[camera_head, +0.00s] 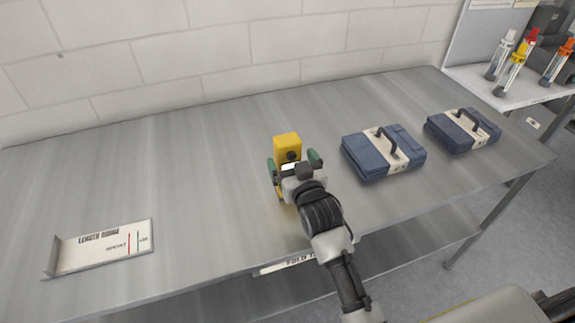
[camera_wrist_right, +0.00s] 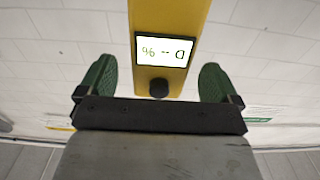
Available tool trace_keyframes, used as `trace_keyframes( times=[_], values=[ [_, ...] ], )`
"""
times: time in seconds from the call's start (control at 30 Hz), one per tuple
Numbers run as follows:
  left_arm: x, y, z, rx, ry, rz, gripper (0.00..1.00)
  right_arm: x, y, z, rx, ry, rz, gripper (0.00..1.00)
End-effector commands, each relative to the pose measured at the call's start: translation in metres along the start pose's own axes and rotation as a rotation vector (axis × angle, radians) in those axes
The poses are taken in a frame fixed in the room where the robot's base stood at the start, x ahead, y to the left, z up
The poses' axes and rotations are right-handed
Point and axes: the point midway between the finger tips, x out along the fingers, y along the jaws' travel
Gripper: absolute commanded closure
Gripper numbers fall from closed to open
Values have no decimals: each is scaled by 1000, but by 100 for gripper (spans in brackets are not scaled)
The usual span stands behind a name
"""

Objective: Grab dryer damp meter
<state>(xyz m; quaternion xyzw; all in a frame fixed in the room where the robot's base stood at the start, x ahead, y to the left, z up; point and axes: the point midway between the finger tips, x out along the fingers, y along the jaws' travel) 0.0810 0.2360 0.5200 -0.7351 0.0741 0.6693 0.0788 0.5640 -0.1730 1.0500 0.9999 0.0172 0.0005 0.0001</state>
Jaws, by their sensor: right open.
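The yellow damp meter (camera_head: 286,146) stands on the metal table near its middle. Its yellow body also shows in the right wrist view (camera_wrist_right: 170,18), with a white display and a dark round knob. My right gripper (camera_head: 292,165) is at the meter, on the near side of it. In the right wrist view its two green fingertips (camera_wrist_right: 157,80) are apart, one on each side of the meter's body, with a gap on both sides. The meter's lower part is hidden behind my right gripper in the head view. My left gripper is not in view.
Two blue cases with handles, one nearer (camera_head: 368,160) and one farther (camera_head: 450,136), lie to the right. A length guide plate (camera_head: 100,249) lies at the left. A white shelf (camera_head: 490,82) with capped tubes stands at far right. The table between guide and meter is clear.

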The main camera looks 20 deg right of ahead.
Motion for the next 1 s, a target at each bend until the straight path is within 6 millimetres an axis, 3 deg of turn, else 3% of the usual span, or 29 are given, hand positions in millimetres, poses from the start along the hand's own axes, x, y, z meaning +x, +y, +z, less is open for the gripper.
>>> trace_keyframes(
  times=[0.2, 0.53, 0.9, 1.0],
  values=[
    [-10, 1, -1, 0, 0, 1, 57, 28, -1, 1, 0, 1, 1, 6],
    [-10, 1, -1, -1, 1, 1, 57, 33, -1, 3, 0, 1, 0, 8],
    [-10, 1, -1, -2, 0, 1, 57, 33, -1, 3, 0, 0, 0, 65],
    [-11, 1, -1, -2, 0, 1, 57, 33, -1, 2, 0, 2, 0, 67]
  ],
)
